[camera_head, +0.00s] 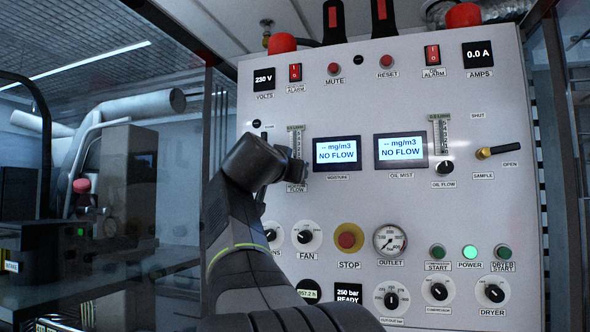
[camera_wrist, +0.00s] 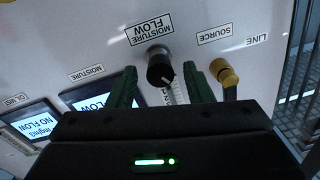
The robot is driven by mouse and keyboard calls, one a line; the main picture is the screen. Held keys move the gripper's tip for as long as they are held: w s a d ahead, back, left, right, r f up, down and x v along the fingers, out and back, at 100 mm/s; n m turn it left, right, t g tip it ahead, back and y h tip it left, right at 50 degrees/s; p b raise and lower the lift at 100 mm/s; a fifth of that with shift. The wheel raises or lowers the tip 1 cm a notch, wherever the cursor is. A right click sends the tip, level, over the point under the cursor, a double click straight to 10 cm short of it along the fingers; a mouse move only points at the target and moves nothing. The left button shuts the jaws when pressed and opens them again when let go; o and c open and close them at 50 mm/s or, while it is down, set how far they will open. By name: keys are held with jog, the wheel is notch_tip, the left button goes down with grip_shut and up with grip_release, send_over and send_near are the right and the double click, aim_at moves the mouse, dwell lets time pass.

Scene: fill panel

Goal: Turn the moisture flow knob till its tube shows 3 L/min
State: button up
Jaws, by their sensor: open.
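The moisture flow knob (camera_wrist: 160,68) is black with a white pointer line, on a silver collar, beside its label (camera_wrist: 149,30) in the wrist view. Its clear scaled tube (camera_wrist: 178,92) is partly visible beyond it; the level is too small to read. My gripper (camera_wrist: 159,72) is open, its two green fingers on either side of the knob, with gaps visible. In the head view the tube (camera_head: 296,139) rises above my gripper (camera_head: 291,170), which hides the knob. The moisture display (camera_head: 337,153) reads "-- mg/m3 NO FLOW".
A brass source valve (camera_wrist: 228,77) stands close beside one finger in the wrist view. The oil mist display (camera_head: 401,150) also reads NO FLOW. The oil flow knob (camera_head: 445,168) and sample valve (camera_head: 490,152) are to the right. A red stop button (camera_head: 347,240) sits below.

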jog(key=shift+s+f, duration=0.1)
jog(key=c, duration=1)
jog(key=shift+n, duration=0.4)
jog(key=n+p, duration=0.4)
jog(key=n, duration=0.8)
jog(key=shift+a+n+g, duration=0.15)
jog(key=shift+n+g, duration=0.15)
jog(key=shift+n, duration=0.1)
